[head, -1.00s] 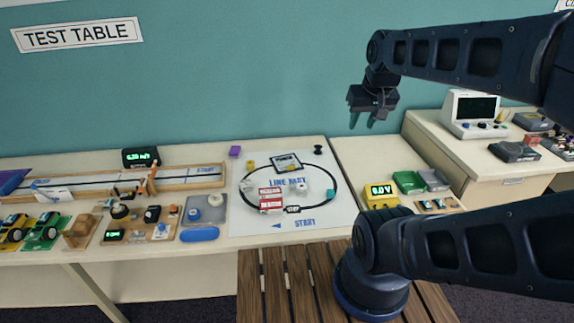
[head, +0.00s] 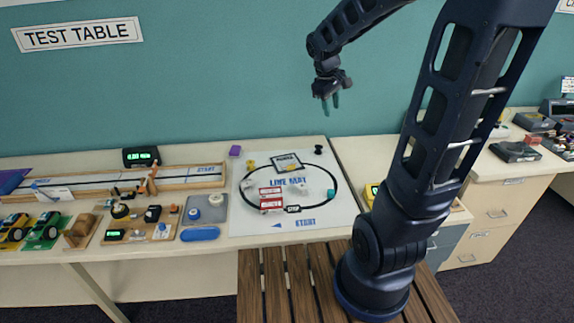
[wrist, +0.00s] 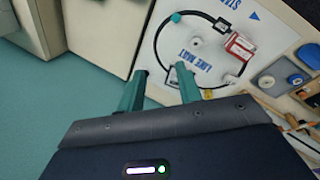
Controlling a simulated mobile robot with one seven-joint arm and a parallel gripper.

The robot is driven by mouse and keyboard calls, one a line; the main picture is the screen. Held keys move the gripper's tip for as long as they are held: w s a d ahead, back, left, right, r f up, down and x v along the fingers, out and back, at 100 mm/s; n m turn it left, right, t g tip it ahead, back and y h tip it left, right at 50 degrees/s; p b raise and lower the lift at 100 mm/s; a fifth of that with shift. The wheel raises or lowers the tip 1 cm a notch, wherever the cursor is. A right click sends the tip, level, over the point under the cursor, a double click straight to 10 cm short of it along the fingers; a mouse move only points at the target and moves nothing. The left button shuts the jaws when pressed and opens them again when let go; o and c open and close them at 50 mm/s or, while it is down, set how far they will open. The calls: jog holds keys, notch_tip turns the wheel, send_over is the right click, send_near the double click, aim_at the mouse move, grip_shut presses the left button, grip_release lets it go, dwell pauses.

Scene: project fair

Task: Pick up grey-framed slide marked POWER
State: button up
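The grey-framed slide marked POWER (head: 287,160) lies flat near the back of the white line mat (head: 255,222), across the black loop, in the head view. My gripper (head: 331,104) is in the air, above and to the right of the slide in the head view, pointing down. It is apart from everything. In the wrist view its two teal fingers (wrist: 160,88) are spread with nothing between them.
A wooden track (head: 205,181) and toy cars are left.

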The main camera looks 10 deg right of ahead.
jog(key=w+a+f+n+h, duration=0.2)
jog(key=w+a+f+n, duration=0.45)
jog(key=w+f, duration=0.65)
jog(key=w+a+f+n, duration=0.2)
jog(key=w+f, duration=0.1)
jog(key=f, duration=0.4)
jog(key=w+a+f+n, duration=0.2)
jog(key=w+f, duration=0.1)
jog(key=f, duration=0.4)
jog(key=w+a+f+n+h, duration=0.1)
jog(key=w+a+f+n, duration=0.1)
jog(key=f, duration=0.6)
jog(key=shift+w+a+g, duration=0.35)
jog(key=shift+w+g, duration=0.05)
jog(key=shift+w, duration=0.1)
jog(key=shift+w+x, duration=0.2)
jog(key=shift+x, duration=1.2)
jog(key=shift+w+x, duration=0.15)
jog(key=shift+x, duration=1.2)
grip_shut()
